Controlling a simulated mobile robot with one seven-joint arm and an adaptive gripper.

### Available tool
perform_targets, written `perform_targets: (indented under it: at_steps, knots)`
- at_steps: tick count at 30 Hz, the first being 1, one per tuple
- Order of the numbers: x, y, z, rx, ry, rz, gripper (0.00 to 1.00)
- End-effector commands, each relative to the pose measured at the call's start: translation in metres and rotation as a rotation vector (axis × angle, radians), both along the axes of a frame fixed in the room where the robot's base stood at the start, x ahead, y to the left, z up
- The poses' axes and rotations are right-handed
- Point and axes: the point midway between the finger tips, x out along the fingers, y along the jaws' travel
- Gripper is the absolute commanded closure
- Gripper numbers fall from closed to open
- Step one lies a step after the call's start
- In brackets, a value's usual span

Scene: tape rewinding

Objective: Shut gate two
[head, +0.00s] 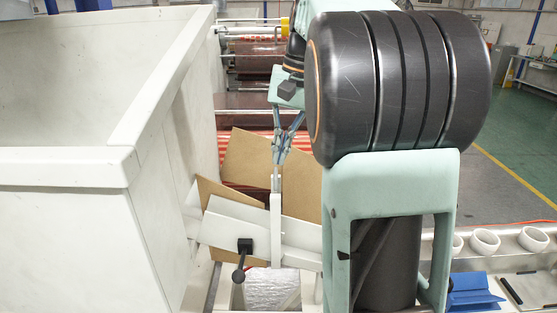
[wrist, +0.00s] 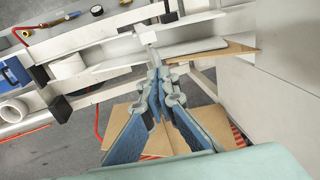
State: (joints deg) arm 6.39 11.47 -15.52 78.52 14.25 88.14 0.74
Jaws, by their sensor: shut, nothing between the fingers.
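No label marks gate two, so I cannot tell which flap it is. In the head view a white flap (head: 232,224) slopes across in front of tan boards (head: 248,156), with another white panel (head: 302,236) to its right. A black lever with a ball end (head: 243,255) sits at the front of the flap. My gripper (head: 276,183) is shut and empty, pointing down at the top of a narrow white upright (head: 276,228); I cannot tell whether they touch. In the wrist view my gripper (wrist: 155,70) points toward the white panel (wrist: 195,47) and the upright's end.
A large white bin (head: 120,165) stands close on the left. White rolls (head: 485,241) and a blue folded item (head: 473,292) lie on a ledge at right. Rollers (head: 258,58) lie behind. Tan boards (wrist: 205,122) also show below my fingers in the wrist view.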

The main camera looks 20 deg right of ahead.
Motion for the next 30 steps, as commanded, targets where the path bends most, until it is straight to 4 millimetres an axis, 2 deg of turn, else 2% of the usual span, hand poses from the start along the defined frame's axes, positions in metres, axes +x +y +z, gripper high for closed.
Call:
perform_targets:
  at_steps: [6, 19, 23, 30]
  knots:
    - [0.002, 0.002, -0.016, 0.000, 0.000, 0.000, 1.00]
    - [0.002, 0.003, -0.022, 0.000, 0.000, -0.001, 1.00]
    - [0.002, 0.003, -0.046, 0.001, 0.002, -0.001, 1.00]
    - [0.002, 0.002, -0.101, 0.001, 0.002, -0.001, 1.00]
